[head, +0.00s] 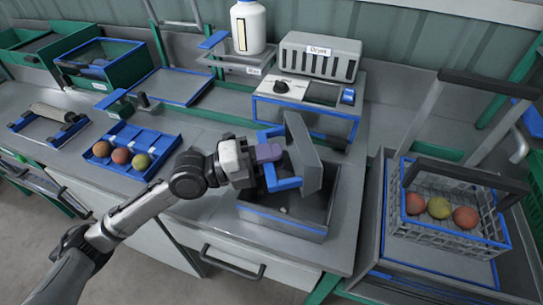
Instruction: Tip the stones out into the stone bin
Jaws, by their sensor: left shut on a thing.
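My left gripper (278,158) reaches in from the left and is shut on a grey tray (304,150). The tray is steeply tilted, almost on edge, above the stone bin (282,228), a grey open box with a blue-trimmed rim at the bench front. A purple-grey part (266,152) shows between the blue fingers; I cannot tell whether it belongs to the tray. One small pale stone (284,210) lies in the bin. The tray's inner face and part of the bin are hidden. My right gripper is out of view.
A labelled dryer (318,57) stands behind the bin. A white bottle (248,27) stands at the back.

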